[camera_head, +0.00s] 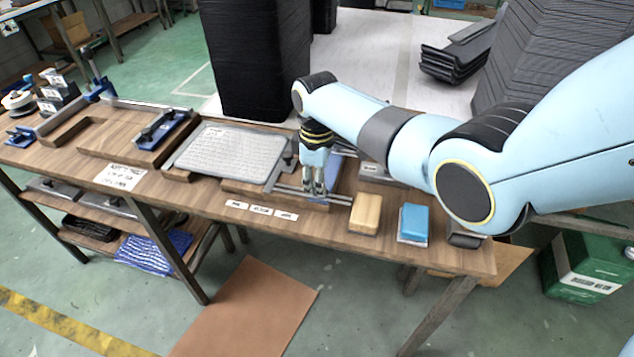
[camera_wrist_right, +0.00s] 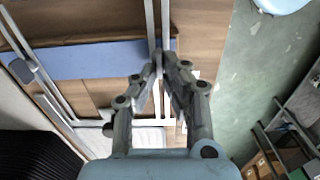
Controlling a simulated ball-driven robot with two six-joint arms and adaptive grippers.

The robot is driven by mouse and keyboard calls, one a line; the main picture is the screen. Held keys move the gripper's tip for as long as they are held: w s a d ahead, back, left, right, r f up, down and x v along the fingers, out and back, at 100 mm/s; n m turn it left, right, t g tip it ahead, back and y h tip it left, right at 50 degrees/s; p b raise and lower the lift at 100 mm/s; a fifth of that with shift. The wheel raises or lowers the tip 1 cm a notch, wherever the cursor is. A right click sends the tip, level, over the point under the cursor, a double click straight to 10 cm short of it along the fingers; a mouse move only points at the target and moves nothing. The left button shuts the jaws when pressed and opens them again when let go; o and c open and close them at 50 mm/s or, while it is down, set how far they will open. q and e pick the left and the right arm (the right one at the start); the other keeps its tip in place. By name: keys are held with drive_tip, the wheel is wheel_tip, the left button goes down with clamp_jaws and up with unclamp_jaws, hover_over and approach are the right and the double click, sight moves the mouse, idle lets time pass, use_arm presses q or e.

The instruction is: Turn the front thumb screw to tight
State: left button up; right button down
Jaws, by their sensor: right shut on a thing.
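My right gripper (camera_head: 314,191) points down at the front metal rail (camera_head: 335,199) of the frame on the bench. Its fingers are shut, and in the right wrist view the fingertips (camera_wrist_right: 160,60) meet at the metal rails. The front thumb screw is hidden between the fingers, so I cannot read how tight it is. A dark knob (camera_head: 288,159) sits at the left side of the frame. A blue strip (camera_head: 335,170) lies inside the frame, and it also shows in the right wrist view (camera_wrist_right: 90,60). My left gripper is not in view.
A grey tray panel (camera_head: 235,148) lies left of the frame. A tan block (camera_head: 366,212) and a blue block (camera_head: 414,222) stand to the right. Small white labels (camera_head: 262,210) lie along the front edge. Tall black stacks (camera_head: 255,60) stand behind the bench.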

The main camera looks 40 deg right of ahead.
drive_tip(key=shift+m, duration=0.3)
drive_tip(key=m+p, duration=0.1)
drive_tip(key=m, duration=0.1)
drive_tip(key=shift+w+d+r+m+p, duration=0.1)
drive_tip(key=shift+d+m+p, duration=0.05)
drive_tip(key=shift+m+p, duration=0.25)
drive_tip(key=m, duration=0.1)
drive_tip(key=m+p, duration=0.1)
drive_tip(key=m, duration=0.3)
drive_tip(key=shift+d+p, duration=0.25)
drive_tip(key=shift+p, duration=0.05)
drive_tip(key=m, duration=0.2)
drive_tip(key=m+p, duration=0.1)
drive_tip(key=m, duration=0.1)
drive_tip(key=shift+d+m, duration=0.2)
drive_tip(key=shift+m, duration=0.2)
drive_tip(key=shift+d+m+p, duration=0.2)
drive_tip(key=shift+m+p, duration=0.25)
drive_tip(key=shift+m, duration=1.85)
drive_tip(key=c, duration=1.5)
unclamp_jaws()
